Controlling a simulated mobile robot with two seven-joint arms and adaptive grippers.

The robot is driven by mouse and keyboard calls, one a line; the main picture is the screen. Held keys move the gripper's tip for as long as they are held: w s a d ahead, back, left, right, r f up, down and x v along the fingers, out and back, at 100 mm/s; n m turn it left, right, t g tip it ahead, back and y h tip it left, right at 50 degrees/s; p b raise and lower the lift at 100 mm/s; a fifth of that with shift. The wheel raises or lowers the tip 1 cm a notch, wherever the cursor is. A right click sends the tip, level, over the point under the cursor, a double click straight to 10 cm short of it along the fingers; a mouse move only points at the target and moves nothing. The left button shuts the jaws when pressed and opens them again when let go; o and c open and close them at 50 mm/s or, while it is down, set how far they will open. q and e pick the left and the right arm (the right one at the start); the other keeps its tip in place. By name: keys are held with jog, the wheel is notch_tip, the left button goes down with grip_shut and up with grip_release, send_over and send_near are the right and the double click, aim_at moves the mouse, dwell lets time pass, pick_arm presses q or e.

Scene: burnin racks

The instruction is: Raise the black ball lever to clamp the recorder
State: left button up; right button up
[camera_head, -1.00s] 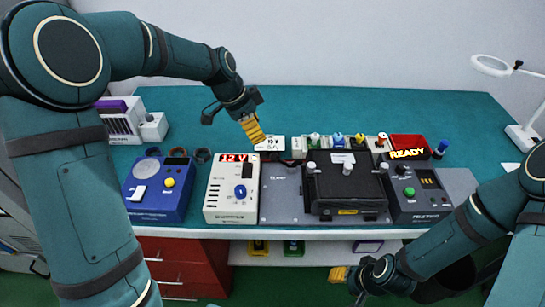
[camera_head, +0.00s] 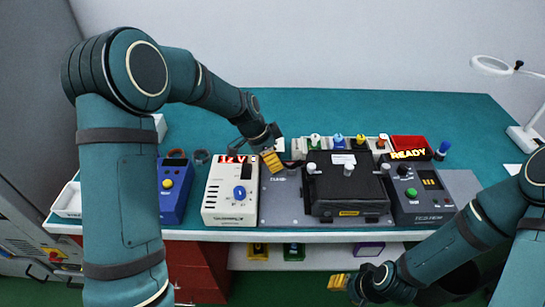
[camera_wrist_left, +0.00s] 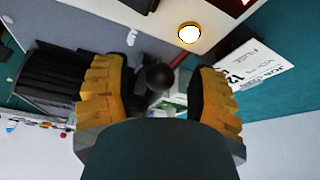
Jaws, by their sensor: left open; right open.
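The black ball (camera_wrist_left: 158,77) of the lever shows in the left wrist view, between the two yellow fingers of my left gripper (camera_wrist_left: 160,100). The fingers are open with a gap on both sides of the ball; I cannot tell how deep it sits between them. In the head view my left gripper (camera_head: 271,160) is at the back left corner of the grey fixture plate (camera_head: 278,205), and the lever is not clear there. The black box that looks like the recorder (camera_head: 347,205) sits on this plate. My right gripper (camera_head: 338,282) is low in front of the bench, away from the fixture.
A white power supply (camera_head: 229,205) stands left of the plate, with a blue unit (camera_head: 172,200) beyond it. A dark test unit (camera_head: 418,200) showing READY stands at right. A white label card (camera_wrist_left: 257,66) lies near the left fingers.

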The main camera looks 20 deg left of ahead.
aim_at(292, 167)
pick_arm(q)
grip_shut()
pick_arm(e)
jog(key=shift+r, duration=0.1)
